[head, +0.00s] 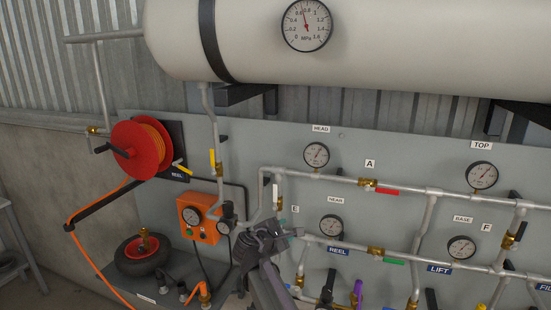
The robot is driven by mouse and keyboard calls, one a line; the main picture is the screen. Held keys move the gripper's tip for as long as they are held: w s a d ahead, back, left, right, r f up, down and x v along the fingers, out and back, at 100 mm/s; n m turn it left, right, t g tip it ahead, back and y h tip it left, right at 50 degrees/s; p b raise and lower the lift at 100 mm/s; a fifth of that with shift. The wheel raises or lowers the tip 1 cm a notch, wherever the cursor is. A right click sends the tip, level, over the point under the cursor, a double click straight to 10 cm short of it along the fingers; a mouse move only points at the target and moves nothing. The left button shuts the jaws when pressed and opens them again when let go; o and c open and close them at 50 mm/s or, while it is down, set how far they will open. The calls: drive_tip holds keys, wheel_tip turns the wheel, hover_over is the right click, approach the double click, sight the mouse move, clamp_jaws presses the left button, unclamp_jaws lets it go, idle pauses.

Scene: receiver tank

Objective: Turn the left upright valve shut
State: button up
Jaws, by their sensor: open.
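The left upright valve, by label E, sits on the left upright pipe between the upper and lower pipe runs. Its white handle (275,193) points up, roughly along the pipe. Brass shows just beside the handle. My gripper (268,229) is dark grey and open, just below this valve and in front of the pipe. It looks apart from the handle, though depth is hard to judge. My gripper and arm hide the lower part of the upright pipe. I see nothing held in the jaws.
Another upright valve with a black handle (515,234) is at the right by label F. Horizontal valves have red (387,191) and green (393,261) handles. An orange box (203,219) and red hose reel (137,148) stand left. The white tank (400,50) spans above.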

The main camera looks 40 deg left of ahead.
sight(275, 189)
drive_tip(key=w+a+r+n+t+y+b, duration=0.15)
drive_tip(key=a+r+n+y, duration=0.4)
drive_tip(key=a+n, duration=0.55)
drive_tip(key=shift+n+t+h, duration=0.45)
drive_tip(key=shift+n+t, duration=0.1)
drive_tip(key=shift+n, duration=0.25)
drive_tip(key=x, duration=0.3)
drive_tip(key=d+x, duration=0.1)
drive_tip(key=x, duration=0.2)
drive_tip(key=d+x, duration=0.1)
drive_tip(key=x, duration=0.2)
drive_tip(key=shift+w+a+f, duration=0.1)
drive_tip(key=shift+w+a, duration=0.05)
drive_tip(key=shift+w, duration=0.5)
clamp_jaws()
